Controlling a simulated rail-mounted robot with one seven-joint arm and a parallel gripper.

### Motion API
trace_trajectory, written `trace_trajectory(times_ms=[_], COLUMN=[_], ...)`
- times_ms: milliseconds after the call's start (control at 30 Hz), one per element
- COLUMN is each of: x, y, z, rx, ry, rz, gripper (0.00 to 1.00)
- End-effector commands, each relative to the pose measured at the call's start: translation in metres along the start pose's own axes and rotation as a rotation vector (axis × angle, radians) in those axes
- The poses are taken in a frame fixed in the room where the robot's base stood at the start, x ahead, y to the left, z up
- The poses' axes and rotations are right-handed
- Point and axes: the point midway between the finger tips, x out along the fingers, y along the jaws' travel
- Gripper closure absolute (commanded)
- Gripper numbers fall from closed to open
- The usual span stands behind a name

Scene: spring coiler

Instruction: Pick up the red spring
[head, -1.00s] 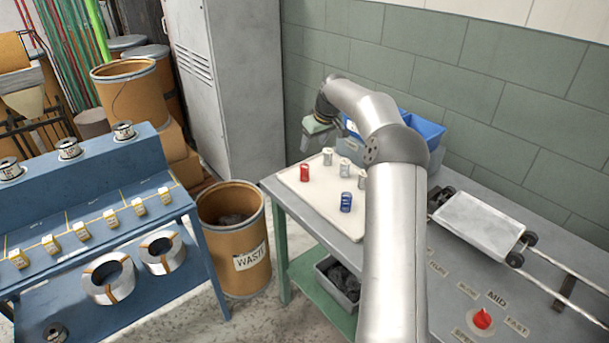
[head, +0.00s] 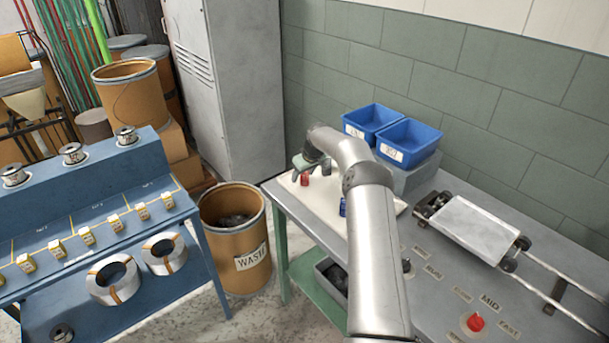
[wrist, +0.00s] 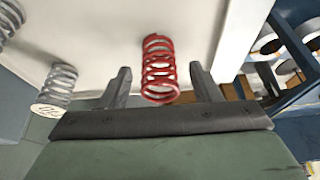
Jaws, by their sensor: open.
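The red spring (head: 305,179) stands on the white board (head: 327,219) at the left end of the grey bench. It also shows in the wrist view (wrist: 159,68), upright on the pale surface. My gripper (wrist: 160,82) is open, with one dark finger on each side of the red spring and a gap to both. The spring appears between or just beyond the fingertips; I cannot tell the exact depth. In the head view my gripper (head: 304,164) is right at the red spring and partly covers the board.
A blue spring (head: 343,206) stands on the board, partly behind my arm. Grey springs (wrist: 58,84) stand left in the wrist view. Two blue bins (head: 408,142) sit at the back. A waste drum (head: 233,232) stands left of the bench.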

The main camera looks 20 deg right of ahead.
Motion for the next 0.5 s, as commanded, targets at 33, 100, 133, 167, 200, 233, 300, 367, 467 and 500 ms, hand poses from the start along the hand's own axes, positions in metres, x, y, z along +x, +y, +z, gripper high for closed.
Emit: trace_trajectory(times_ms=[33,100,133,167,200,233,300,367,467,500], x=[0.0031,0.006,0.0064,0.0066,0.0065,0.0066,0.0065,0.0065,0.0064,0.0064], y=[0.0,0.0002,0.0002,0.0002,0.0002,0.0002,0.0001,0.0001,0.0,0.0], z=[-0.0003,-0.0001,0.0,0.0,0.0,0.0001,0.0001,0.0001,0.0001,0.0001], rx=[0.001,0.001,0.001,0.001,0.001,0.001,0.001,0.001,0.0,0.001], ry=[0.0,0.001,0.001,0.001,0.001,0.001,0.001,0.0,0.0,0.0], rz=[0.0,0.0,0.0,0.0,0.001,0.0,0.0,0.0,0.0,0.0], gripper=[0.43,0.43,0.43,0.43,0.43,0.43,0.43,0.59,0.87,0.92])
